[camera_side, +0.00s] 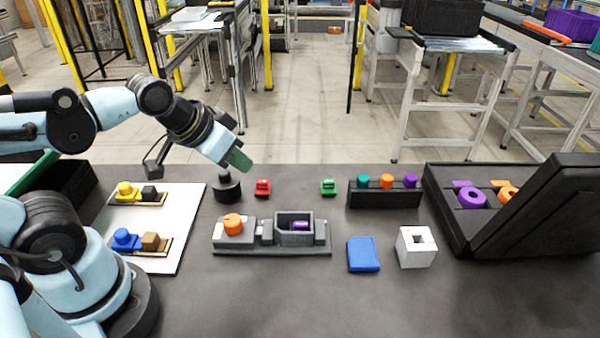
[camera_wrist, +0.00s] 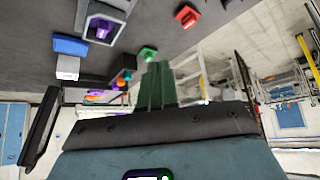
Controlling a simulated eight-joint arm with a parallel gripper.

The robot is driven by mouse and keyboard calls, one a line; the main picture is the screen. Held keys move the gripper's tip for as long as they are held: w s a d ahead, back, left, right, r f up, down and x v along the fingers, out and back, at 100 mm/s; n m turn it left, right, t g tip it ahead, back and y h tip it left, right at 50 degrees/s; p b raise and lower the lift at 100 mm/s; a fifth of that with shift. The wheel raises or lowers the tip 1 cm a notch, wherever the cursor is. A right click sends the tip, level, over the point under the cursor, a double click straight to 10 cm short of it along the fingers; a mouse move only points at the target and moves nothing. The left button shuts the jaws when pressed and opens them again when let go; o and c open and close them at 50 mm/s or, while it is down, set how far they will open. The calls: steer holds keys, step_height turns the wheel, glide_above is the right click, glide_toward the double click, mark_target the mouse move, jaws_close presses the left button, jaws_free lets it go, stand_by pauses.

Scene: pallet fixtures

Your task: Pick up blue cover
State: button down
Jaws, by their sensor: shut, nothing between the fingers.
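The blue cover (camera_side: 363,254) is a flat blue block lying on the dark table, right of the grey fixture and left of a white block. It also shows in the wrist view (camera_wrist: 71,46) at the upper left. My gripper (camera_side: 238,160) is shut and empty, held in the air above the black round knob at the left-centre of the table, well apart from the cover. Its green fingers show together in the wrist view (camera_wrist: 158,86).
A grey fixture (camera_side: 272,250) with an orange knob and a purple part stands left of the cover. A white hollow block (camera_side: 417,247) stands close on its right. Behind are a black rack (camera_side: 384,197) and red and green blocks. An open black case (camera_side: 520,215) stands far right. The front table is clear.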

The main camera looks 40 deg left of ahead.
stand_by(0.3)
jaws_free()
stand_by(0.5)
steer(key=shift+w, duration=0.1)
steer(key=m+g+h, duration=0.1)
steer(key=m+g, duration=0.5)
steer(key=m, duration=0.3)
glide_above(362, 250)
steer(key=s, duration=0.1)
step_height(362, 250, down, 2)
steer(key=shift+w+f, duration=0.2)
steer(key=shift+f, duration=2.7)
steer(key=shift+w+f, duration=0.2)
steer(key=shift+f, duration=2.7)
